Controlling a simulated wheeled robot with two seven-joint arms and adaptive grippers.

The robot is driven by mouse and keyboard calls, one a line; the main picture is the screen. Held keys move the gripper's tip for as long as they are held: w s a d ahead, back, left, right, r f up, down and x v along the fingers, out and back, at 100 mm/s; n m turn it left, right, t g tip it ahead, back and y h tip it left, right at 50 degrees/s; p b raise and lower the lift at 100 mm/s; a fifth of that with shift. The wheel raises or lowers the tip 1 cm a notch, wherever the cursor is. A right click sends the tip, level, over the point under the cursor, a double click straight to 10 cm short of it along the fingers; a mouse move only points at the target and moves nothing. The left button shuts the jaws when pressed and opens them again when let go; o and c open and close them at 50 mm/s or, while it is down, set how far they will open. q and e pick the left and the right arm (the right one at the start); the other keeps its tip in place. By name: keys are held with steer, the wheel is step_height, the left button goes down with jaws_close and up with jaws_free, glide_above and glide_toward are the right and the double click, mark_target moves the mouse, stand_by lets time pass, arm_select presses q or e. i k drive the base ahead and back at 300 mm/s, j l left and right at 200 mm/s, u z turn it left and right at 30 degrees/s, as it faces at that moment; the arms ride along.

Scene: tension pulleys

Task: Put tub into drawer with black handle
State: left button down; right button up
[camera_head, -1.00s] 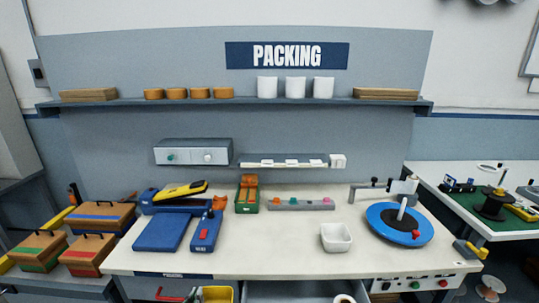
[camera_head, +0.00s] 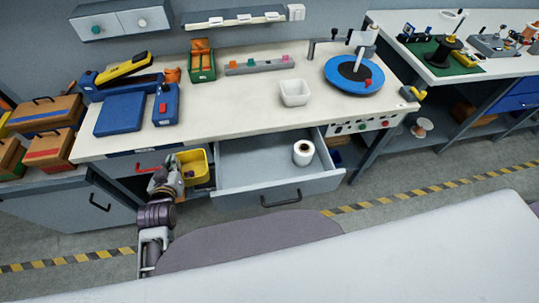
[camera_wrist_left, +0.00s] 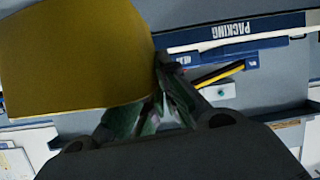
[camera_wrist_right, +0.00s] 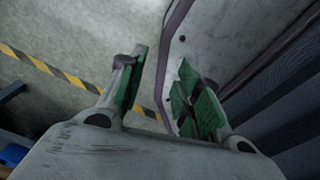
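A yellow tub (camera_head: 194,166) with small dark items inside is just below the table's front edge, left of the open drawer. My left gripper (camera_head: 168,178) is at the tub's left side. In the left wrist view the tub's wall (camera_wrist_left: 75,55) fills the upper left, and the fingertips (camera_wrist_left: 160,75) appear closed on its edge. The grey drawer (camera_head: 235,188) with a black handle (camera_head: 281,199) is pulled out, with a white roll (camera_head: 303,153) at its right. My right gripper (camera_wrist_right: 160,95) is open and empty; it is outside the head view.
A red handle (camera_head: 155,170) is left of the tub. A closed cabinet (camera_head: 60,205) also has a black handle. A white container (camera_head: 294,93), blue boxes and a blue disc (camera_head: 354,75) stand on the table (camera_head: 225,115). The drawer's left and middle are clear.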

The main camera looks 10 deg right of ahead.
mark_target(258, 170)
steer(key=l+u, duration=0.25)
steer(key=l, duration=0.3)
steer(key=l+u, duration=0.2)
steer(key=l, duration=0.35)
steer(key=l+u, duration=0.25)
steer(key=l, duration=0.3)
steer(key=l+u, duration=0.2)
steer(key=l, duration=0.35)
steer(key=k+l+u, duration=0.25)
steer(key=l, duration=0.3)
steer(key=k+l+u, duration=0.2)
steer(key=l, duration=0.3)
steer(key=l+u, duration=0.25)
steer(key=l, duration=0.25)
steer(key=k+l+u, duration=0.2)
steer(key=k+l, duration=0.1)
steer(key=l, duration=0.15)
